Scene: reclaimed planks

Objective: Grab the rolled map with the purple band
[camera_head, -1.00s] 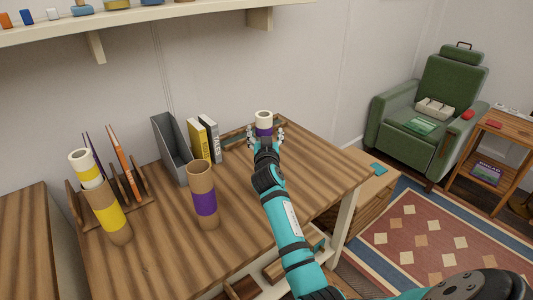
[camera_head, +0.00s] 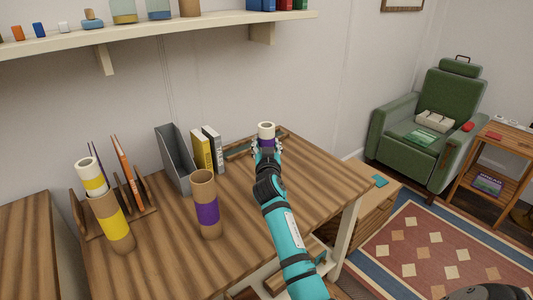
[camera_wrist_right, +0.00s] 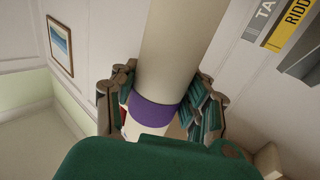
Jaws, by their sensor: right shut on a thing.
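The rolled map with the purple band (camera_head: 266,129) is a pale, upright tube toward the back right of the wooden desk. My right gripper (camera_head: 267,146) is shut on it around the band. In the right wrist view the map (camera_wrist_right: 178,45) rises between the fingers (camera_wrist_right: 160,112), with its purple band (camera_wrist_right: 155,112) at their level. Its lower end is mostly hidden by the gripper. A brown tube with a purple band (camera_head: 206,205) stands apart at the desk's front middle. My left gripper is out of view.
A yellow-banded brown tube (camera_head: 110,222) with a pale roll (camera_head: 90,172) in it stands at left by a wooden rack (camera_head: 147,199). A grey file holder (camera_head: 174,160) and books (camera_head: 203,150) stand behind. A shelf (camera_head: 180,30) runs above. The desk's right part is clear.

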